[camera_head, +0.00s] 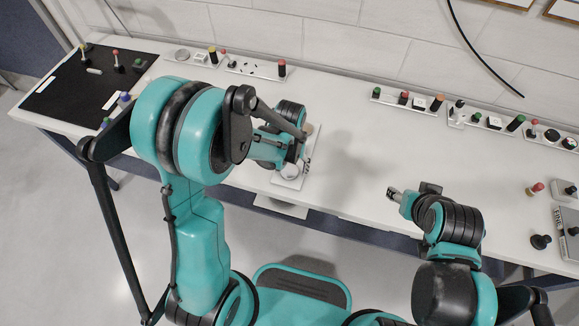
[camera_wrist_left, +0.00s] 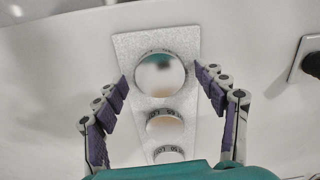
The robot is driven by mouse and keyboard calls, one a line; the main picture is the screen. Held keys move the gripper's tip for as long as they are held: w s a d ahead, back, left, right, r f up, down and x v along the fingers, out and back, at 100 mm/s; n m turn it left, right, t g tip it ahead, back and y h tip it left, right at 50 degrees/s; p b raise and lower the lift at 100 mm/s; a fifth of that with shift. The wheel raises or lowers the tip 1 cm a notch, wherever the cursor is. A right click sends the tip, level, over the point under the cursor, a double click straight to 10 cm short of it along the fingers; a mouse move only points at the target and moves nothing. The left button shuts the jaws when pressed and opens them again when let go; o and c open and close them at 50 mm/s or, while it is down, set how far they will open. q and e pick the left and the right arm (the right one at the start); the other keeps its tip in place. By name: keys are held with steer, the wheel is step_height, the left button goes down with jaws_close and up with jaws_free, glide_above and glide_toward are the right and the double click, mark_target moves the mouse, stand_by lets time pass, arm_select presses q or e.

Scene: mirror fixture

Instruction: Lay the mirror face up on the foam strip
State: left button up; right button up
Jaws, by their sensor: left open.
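A pale speckled strip (camera_wrist_left: 128,48), which looks like the foam strip, lies on the white table. Three round shiny discs lie on it in a row. The largest disc, a mirror (camera_wrist_left: 160,74), shows a bright reflective face upward. The middle disc (camera_wrist_left: 165,127) and the nearest disc (camera_wrist_left: 168,154) show dark printing by their rims. My left gripper (camera_wrist_left: 162,82) is open, its fingers apart on either side of the largest disc, with no visible contact. In the head view my left gripper (camera_head: 299,148) is over the strip (camera_head: 287,184) and partly hides it. My right gripper (camera_head: 393,192) is above the table's front edge, away from the strip.
A black mat (camera_head: 75,88) with small knobbed parts lies at the left. Rails with coloured posts (camera_head: 253,68) stand along the back, and more parts (camera_head: 475,118) stand at the right. The table (camera_head: 350,130) is clear between strip and right-hand parts.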

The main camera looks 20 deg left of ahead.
mark_target(289, 170)
arm_select(q)
steer(key=shift+r+p, duration=0.35)
steer(key=shift+r, duration=0.15)
step_height(289, 170, up, 11)
steer(key=p, duration=0.4)
steer(key=s+a+r+t, duration=0.4)
steer(key=s+r+t, duration=0.3)
steer(key=s+r, duration=0.3)
steer(key=shift+s+a+m, duration=0.15)
steer(key=shift+a+m, duration=0.2)
steer(key=shift+m, duration=0.05)
